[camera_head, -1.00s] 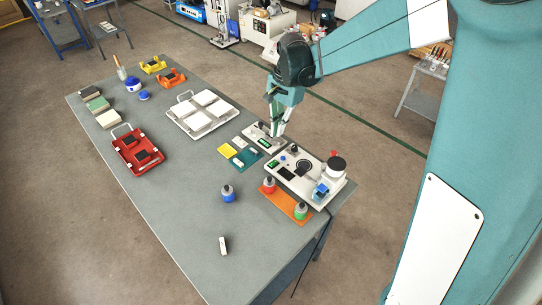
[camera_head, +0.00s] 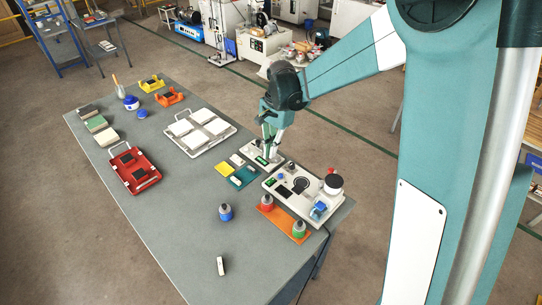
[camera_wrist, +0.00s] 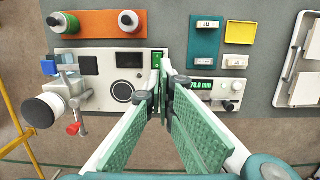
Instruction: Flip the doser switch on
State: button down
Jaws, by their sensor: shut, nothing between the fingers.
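A white doser (camera_head: 322,195) stands at the right edge of the table. The wrist view shows its plate (camera_wrist: 104,92) with a dark dial, black pads and a small green switch (camera_wrist: 157,58) at its right end. The switch is partly hidden by my fingers, and I cannot tell its position for certain. My gripper (camera_head: 268,156) points down beside the doser, over the gap toward a small display unit. In the wrist view my gripper (camera_wrist: 164,66) is shut and empty, its tips close to the switch. I cannot tell whether they touch it.
The display unit (camera_wrist: 205,97) with a green readout sits right of the fingers. An orange tray (camera_head: 285,224) with bottles, a teal plate (camera_head: 243,177) and a yellow square (camera_head: 224,168) lie nearby. A white tile tray (camera_head: 199,150) stands farther left.

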aim_at(268, 181)
jog(key=f, duration=0.4)
jog(key=s+a+f, duration=0.1)
jog(key=f, duration=0.8)
jog(key=shift+s+a, duration=0.15)
